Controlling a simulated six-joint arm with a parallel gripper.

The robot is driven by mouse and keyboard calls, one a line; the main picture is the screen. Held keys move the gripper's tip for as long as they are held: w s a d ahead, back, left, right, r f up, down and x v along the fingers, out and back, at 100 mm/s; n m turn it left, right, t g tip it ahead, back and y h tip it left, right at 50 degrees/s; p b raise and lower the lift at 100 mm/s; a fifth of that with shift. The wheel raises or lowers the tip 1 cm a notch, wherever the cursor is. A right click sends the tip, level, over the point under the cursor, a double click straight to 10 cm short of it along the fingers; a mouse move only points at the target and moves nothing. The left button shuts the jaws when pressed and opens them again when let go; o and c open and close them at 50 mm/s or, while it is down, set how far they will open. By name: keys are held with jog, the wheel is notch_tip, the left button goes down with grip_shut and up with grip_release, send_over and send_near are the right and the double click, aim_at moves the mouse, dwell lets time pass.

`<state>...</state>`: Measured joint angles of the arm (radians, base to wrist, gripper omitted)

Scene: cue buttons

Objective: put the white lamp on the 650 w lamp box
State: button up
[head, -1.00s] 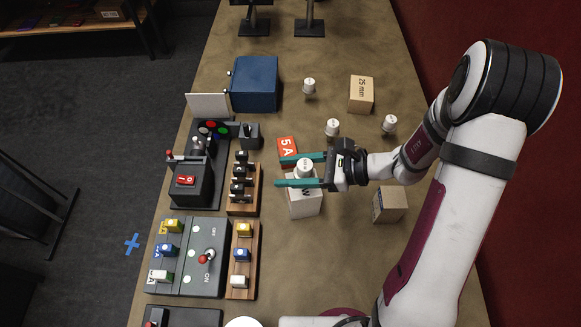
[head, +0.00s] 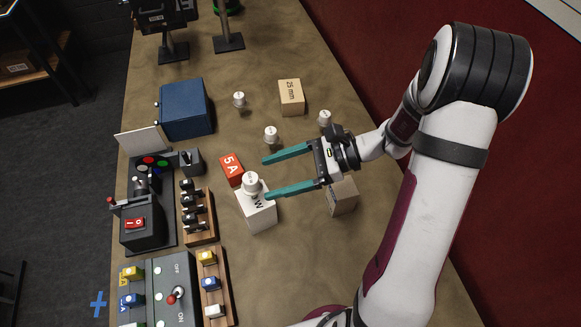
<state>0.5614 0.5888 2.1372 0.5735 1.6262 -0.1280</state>
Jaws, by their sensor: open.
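A white lamp (head: 251,183) stands upright on the top of a white box (head: 258,214) left of centre. The box's printing shows a "W"; the lamp covers the rest, so I cannot read the wattage. My gripper (head: 267,178) is open and empty. Its two teal fingers point left, with their tips just right of the lamp and apart from it. Three similar white lamps stand on the table: one at the back (head: 239,99), one behind my gripper (head: 271,135), and one behind my wrist (head: 325,118).
A red "5 A" box (head: 231,169) lies just behind the white box. A tan "25 mm" box (head: 291,97) and a blue box (head: 187,108) stand farther back. A cardboard box (head: 342,198) is below my wrist. Switch panels (head: 172,287) line the left edge.

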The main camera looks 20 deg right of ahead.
jog(key=s+r+n+g+h, duration=0.1)
jog(key=s+r+n+h, duration=0.1)
jog(key=s+n+h, duration=0.3)
jog(key=s+r+n+g+h, duration=0.1)
jog(key=s+r+n+h, duration=0.2)
jog(key=s+n+h, duration=0.3)
jog(key=s+n, duration=0.3)
jog(key=s, duration=0.4)
jog(key=shift+s+a+r+g, duration=0.3)
jog(key=shift+s, duration=0.1)
